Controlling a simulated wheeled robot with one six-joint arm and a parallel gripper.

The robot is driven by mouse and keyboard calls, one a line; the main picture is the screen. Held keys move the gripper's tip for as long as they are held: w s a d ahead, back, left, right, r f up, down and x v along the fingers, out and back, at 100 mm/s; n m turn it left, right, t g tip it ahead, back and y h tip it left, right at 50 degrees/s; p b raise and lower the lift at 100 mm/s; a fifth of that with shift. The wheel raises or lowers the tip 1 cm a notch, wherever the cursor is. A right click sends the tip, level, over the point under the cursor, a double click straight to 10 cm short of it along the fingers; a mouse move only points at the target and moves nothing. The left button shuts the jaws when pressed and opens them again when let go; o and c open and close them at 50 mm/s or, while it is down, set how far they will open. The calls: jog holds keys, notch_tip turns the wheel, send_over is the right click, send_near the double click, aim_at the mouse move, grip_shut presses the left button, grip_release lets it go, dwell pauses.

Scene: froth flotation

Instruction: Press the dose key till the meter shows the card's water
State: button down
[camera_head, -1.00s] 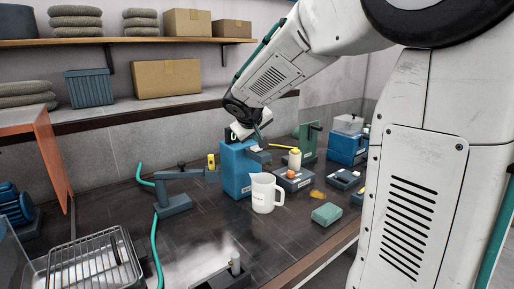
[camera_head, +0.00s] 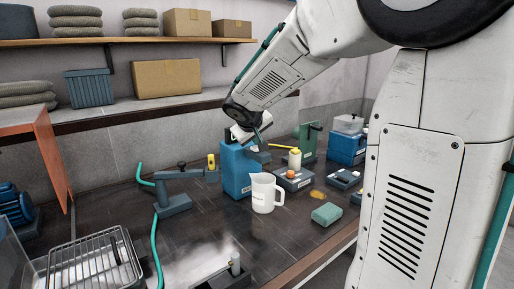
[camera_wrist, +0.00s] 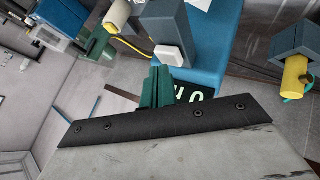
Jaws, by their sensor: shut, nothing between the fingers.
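The blue dosing unit (camera_head: 238,168) stands on the bench with a grey head jutting toward a white jug (camera_head: 263,194). In the wrist view the unit's blue body (camera_wrist: 212,40) shows, with a white key-like block (camera_wrist: 172,54) on the grey head. A black meter display (camera_wrist: 194,92) shows pale digits; a 0 is visible and the rest is partly hidden by my fingers. My gripper (camera_wrist: 160,75) is shut and empty, its green fingertips close to the white block. I cannot tell whether they touch. In the head view my gripper (camera_head: 265,143) is above the grey head. No readable card shows.
A blue-grey swing arm (camera_head: 174,190) with a yellow end is left. A wire basket (camera_head: 92,265) is front left.

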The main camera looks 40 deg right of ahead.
aim_at(256, 148)
jog(key=shift+f, duration=0.5)
jog(key=shift+r, duration=0.15)
dwell(0.5)
jog(key=shift+r, duration=0.8)
jog(key=shift+r, duration=0.1)
jog(key=shift+r, duration=2.4)
dwell(0.5)
